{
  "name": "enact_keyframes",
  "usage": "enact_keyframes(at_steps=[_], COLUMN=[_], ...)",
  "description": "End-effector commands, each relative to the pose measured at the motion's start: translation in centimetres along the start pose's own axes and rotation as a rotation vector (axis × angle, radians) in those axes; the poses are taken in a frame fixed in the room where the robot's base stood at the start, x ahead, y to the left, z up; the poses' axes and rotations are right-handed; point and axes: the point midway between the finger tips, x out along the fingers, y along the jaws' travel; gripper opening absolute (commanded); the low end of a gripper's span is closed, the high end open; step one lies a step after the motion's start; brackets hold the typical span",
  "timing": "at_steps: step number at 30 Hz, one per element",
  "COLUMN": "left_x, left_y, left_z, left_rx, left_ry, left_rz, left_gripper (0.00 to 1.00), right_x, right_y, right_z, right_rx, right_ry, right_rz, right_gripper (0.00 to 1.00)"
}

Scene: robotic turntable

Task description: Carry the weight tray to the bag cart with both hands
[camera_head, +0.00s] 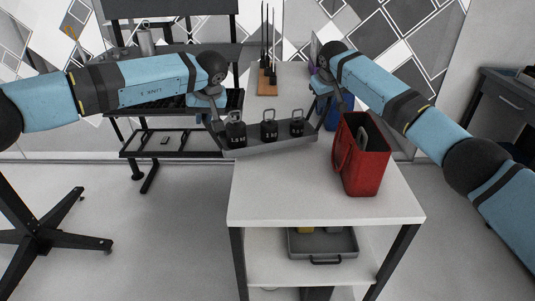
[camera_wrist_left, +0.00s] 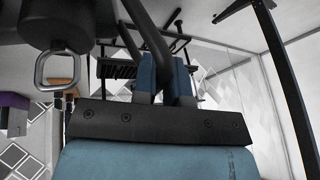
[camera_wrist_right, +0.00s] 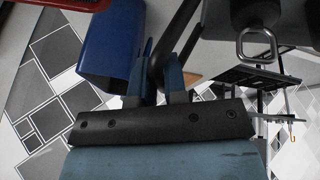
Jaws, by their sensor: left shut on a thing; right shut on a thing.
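The weight tray (camera_head: 270,143) is a grey tray with several black kettlebell-like weights standing in it, the middle one (camera_head: 269,131) among them. My left gripper (camera_head: 213,103) is shut on the handle at the tray's left end. My right gripper (camera_head: 322,93) is shut on the handle at its right end. The tray is at the left part of the white cart (camera_head: 310,205); whether it touches the top I cannot tell. The wrist views show the fingers closed on dark bars, with a weight (camera_wrist_left: 65,30) near the left one. A red bag (camera_head: 367,160) stands upright on the cart, right of the tray.
A blue bag (camera_wrist_right: 108,45) stands behind the red bag, close to my right gripper. A wooden stand with thin rods (camera_head: 267,82) is at the back. A grey bin (camera_head: 322,246) sits on the lower shelf. The cart top's front is clear.

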Motion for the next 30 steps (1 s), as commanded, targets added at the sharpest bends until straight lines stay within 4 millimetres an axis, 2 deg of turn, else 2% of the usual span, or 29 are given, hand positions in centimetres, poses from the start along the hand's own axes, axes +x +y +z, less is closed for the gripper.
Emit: enact_keyframes(at_steps=[8,30], left_x=[0.3,3.5], left_y=[-0.1,0.6], left_z=[-0.1,1.2], left_rx=[-0.006,-0.006], left_ry=[0.005,0.005], left_rz=[-0.001,-0.002], left_gripper=[0.00,0.00], right_x=[0.3,3.5], right_y=[0.2,-0.5], right_z=[0.1,1.4], right_rx=[0.001,0.001], right_ry=[0.003,0.003], right_rz=[0.004,0.004], right_gripper=[0.00,0.00])
